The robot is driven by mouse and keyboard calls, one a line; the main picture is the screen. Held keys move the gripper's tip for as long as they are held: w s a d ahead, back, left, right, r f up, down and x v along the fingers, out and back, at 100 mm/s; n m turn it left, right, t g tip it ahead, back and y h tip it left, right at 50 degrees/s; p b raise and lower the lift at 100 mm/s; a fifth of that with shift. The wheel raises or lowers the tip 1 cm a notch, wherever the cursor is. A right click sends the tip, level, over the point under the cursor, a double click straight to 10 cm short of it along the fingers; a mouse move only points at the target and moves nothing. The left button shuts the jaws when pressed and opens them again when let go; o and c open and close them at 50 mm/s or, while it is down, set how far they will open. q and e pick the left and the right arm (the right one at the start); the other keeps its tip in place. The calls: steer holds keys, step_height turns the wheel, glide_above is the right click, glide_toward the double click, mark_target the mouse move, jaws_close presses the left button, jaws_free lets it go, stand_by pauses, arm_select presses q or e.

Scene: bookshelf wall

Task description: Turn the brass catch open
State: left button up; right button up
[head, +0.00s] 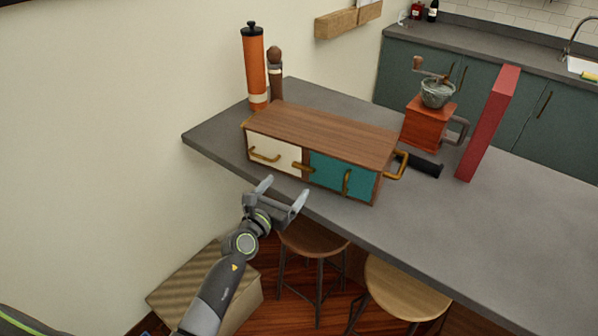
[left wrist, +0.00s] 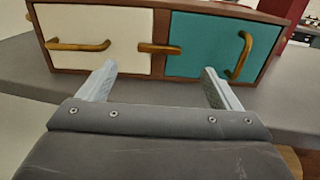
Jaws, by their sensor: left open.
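The brass catch (head: 303,167) is a short bar lying level across the divider between the cream front and the teal front of a small wooden cabinet (head: 330,132). In the left wrist view the catch (left wrist: 160,49) shows just above and between my fingertips. The cream front (left wrist: 95,28) has a level brass handle (left wrist: 78,45); the teal front (left wrist: 205,42) has an upright one (left wrist: 240,55). Both fronts look closed. My left gripper (head: 284,190) is open and empty, in front of the cabinet and apart from the catch. My right gripper is not in view.
The cabinet stands near the front edge of the grey counter (head: 430,222). Behind it are an orange mill (head: 255,70) and a brown one (head: 275,80). To its right are a coffee grinder (head: 428,125) and a red upright block (head: 488,125). Stools (head: 405,288) stand below.

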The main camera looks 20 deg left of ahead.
mark_target(302, 168)
arm_select(q)
steer(key=w, duration=0.2)
steer(key=w+d+b, duration=0.1)
steer(key=w, duration=0.5)
steer(key=shift+d, duration=0.25)
steer(key=shift+c, duration=0.3)
steer(key=c, duration=0.9)
